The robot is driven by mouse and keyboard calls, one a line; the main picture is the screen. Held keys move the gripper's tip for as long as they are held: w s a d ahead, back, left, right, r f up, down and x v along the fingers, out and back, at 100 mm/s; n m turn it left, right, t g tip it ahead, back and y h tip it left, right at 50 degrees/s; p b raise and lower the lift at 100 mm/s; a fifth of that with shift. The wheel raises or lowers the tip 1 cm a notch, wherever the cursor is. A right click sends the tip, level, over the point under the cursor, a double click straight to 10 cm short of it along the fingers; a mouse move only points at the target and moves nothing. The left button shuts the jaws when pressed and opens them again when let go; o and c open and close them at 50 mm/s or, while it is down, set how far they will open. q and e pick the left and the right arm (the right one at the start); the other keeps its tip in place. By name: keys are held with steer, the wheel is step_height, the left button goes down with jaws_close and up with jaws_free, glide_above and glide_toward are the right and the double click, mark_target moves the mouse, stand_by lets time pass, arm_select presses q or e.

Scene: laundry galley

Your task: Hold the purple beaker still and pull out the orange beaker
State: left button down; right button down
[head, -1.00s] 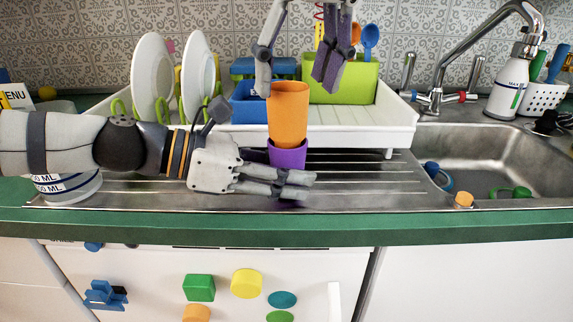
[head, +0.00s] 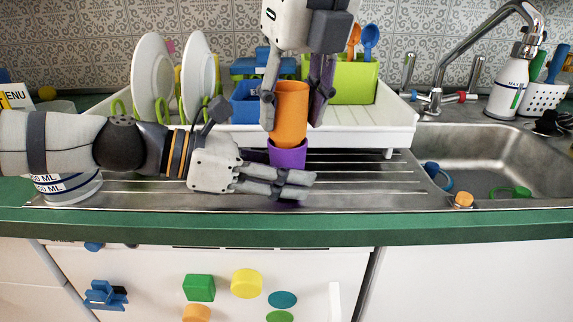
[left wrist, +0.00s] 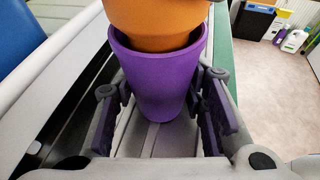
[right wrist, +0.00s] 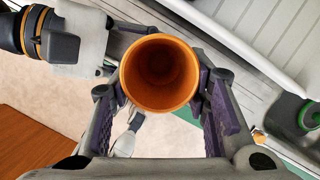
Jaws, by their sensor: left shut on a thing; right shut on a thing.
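The purple beaker (head: 288,155) stands upright on the metal drainboard. The orange beaker (head: 291,112) sits upright with its lower end inside the purple one; most of it shows above the purple rim. My left gripper (head: 290,186) lies low over the drainboard, shut on the purple beaker, which also shows between its fingers in the left wrist view (left wrist: 155,85). My right gripper (head: 294,102) comes down from above, its fingers on both sides of the orange beaker and shut on it. The right wrist view looks down into the open, empty orange beaker (right wrist: 160,72).
Behind is a white dish rack (head: 350,128) with two white plates (head: 152,75), a blue container (head: 245,103) and a lime green utensil holder (head: 352,82). The sink (head: 480,160) and tap are at the right. The drainboard right of the beakers is clear.

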steer(key=shift+r, duration=0.8)
step_height(320, 180, up, 6)
stand_by(0.8)
arm_select(q)
steer(key=shift+c, duration=0.5)
jaws_free()
steer(key=shift+a, duration=0.1)
steer(key=shift+v, duration=3.65)
steer(key=v, duration=1.2)
